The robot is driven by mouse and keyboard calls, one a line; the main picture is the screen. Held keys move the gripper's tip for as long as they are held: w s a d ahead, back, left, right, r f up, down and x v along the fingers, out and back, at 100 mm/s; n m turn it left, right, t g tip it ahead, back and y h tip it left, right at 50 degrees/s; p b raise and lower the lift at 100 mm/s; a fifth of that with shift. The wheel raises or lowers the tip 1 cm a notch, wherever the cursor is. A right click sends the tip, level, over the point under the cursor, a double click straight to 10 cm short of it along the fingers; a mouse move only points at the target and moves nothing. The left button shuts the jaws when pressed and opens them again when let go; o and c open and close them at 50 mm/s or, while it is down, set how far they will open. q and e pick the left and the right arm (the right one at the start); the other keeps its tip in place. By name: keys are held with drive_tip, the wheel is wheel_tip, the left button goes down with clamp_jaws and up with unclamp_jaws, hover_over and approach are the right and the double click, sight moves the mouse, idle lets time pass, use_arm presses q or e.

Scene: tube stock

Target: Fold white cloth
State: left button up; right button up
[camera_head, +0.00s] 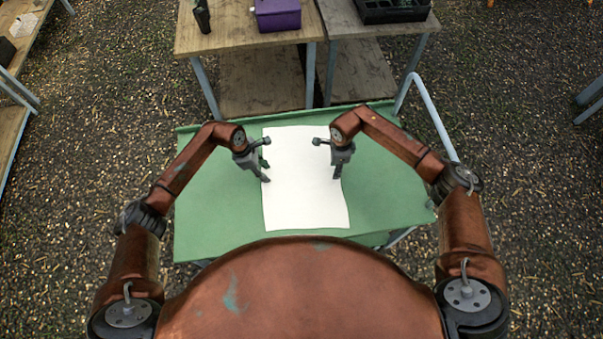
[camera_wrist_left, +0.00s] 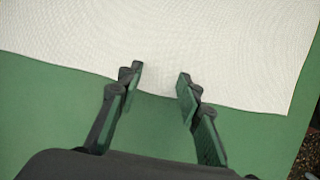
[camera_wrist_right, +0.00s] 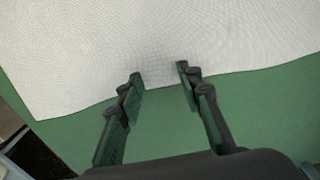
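The white cloth (camera_head: 304,190) lies spread flat as a long rectangle on the green tabletop (camera_head: 215,215). My left gripper (camera_head: 265,175) is at the cloth's left edge, and my right gripper (camera_head: 337,172) is at its right edge. In the left wrist view the left gripper (camera_wrist_left: 160,82) is open, with the cloth edge (camera_wrist_left: 160,60) between and just beyond its fingertips. In the right wrist view the right gripper (camera_wrist_right: 160,78) is open, with the cloth edge (camera_wrist_right: 160,55) likewise at its fingertips. I cannot tell whether the fingertips touch the cloth.
A wooden table (camera_head: 235,38) with a purple box (camera_head: 277,14) stands behind the green one, beside another bearing a black tray (camera_head: 392,10). A light metal handle (camera_head: 432,115) rises at the green table's right. Green surface is bare on both sides of the cloth.

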use_arm(q)
drive_tip(key=shift+w+f, duration=0.2)
drive_tip(key=shift+w, duration=0.05)
use_arm(e)
drive_tip(key=shift+w+f, duration=0.2)
use_arm(q)
drive_tip(key=shift+s+r, duration=0.15)
drive_tip(key=shift+s, duration=0.1)
use_arm(e)
drive_tip(key=shift+s+r, duration=0.15)
drive_tip(key=shift+s, duration=0.1)
use_arm(q)
drive_tip(key=shift+s, duration=0.1)
use_arm(e)
drive_tip(key=shift+s, duration=0.1)
use_arm(q)
drive_tip(key=shift+f, duration=0.35)
use_arm(e)
drive_tip(key=shift+f, duration=0.35)
use_arm(q)
drive_tip(key=shift+c, duration=0.5)
use_arm(e)
drive_tip(key=shift+c, duration=0.5)
use_arm(q)
drive_tip(key=shift+c, duration=0.2)
use_arm(e)
drive_tip(key=shift+c, duration=0.2)
